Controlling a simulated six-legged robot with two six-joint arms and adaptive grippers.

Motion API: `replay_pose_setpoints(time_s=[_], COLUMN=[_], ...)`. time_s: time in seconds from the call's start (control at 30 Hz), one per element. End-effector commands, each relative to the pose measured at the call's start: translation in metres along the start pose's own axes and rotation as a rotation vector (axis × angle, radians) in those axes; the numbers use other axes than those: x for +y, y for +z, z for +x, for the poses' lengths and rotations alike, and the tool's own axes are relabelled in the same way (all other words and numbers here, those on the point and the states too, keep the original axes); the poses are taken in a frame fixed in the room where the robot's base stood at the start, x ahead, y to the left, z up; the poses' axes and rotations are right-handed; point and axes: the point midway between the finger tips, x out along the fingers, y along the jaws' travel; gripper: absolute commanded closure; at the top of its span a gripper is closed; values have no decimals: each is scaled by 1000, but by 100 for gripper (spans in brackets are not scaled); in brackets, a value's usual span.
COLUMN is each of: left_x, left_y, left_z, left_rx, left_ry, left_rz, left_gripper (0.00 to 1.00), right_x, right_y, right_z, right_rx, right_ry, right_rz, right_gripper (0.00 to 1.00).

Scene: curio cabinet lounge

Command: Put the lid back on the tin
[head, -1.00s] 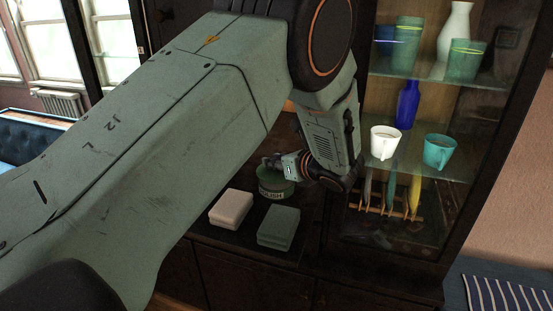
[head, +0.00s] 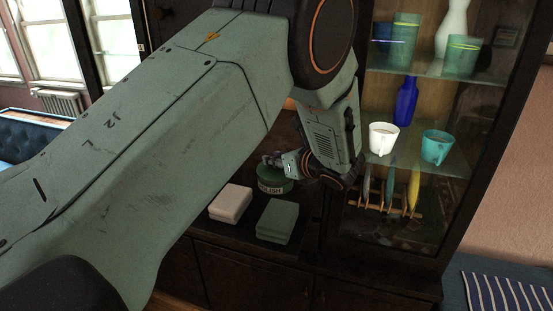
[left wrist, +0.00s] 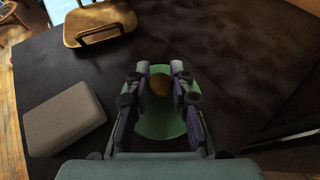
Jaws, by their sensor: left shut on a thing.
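The green tin (head: 271,187) stands on the dark cabinet top in the head view, its pale lettering partly readable. My left gripper (head: 272,161) is right at its top, partly hidden by my own wrist. In the left wrist view, the round green lid (left wrist: 160,126) lies below my left gripper (left wrist: 160,68), whose two fingers are shut on the lid's brown knob (left wrist: 160,85). The tin is hidden under the lid there. I cannot tell whether the lid is seated or just above the rim. My right gripper is not in view.
A pale box (head: 231,202) and a grey-green box (head: 278,220) sit in front of the tin. To the right, a glass cabinet holds a white mug (head: 383,138), a teal mug (head: 437,147) and a blue bottle (head: 406,102).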

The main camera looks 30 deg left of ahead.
Motion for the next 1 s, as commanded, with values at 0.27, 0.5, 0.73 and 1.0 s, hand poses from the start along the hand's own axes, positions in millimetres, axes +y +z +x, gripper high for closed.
replay_pose_setpoints(time_s=[0.27, 0.5, 0.73, 1.0], left_x=[0, 0, 0, 0], left_y=[1, 1, -5, -8], left_z=[3, 3, 5, 7], left_rx=[0, -1, 0, 0], left_ry=[0, 0, 0, 0], left_rz=[1, 0, 0, 0], left_gripper=[100, 100, 100, 100], right_x=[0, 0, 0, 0], right_y=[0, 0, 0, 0], right_z=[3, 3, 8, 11], right_rx=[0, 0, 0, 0], right_ry=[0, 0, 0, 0], right_rz=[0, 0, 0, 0], right_gripper=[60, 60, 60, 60])
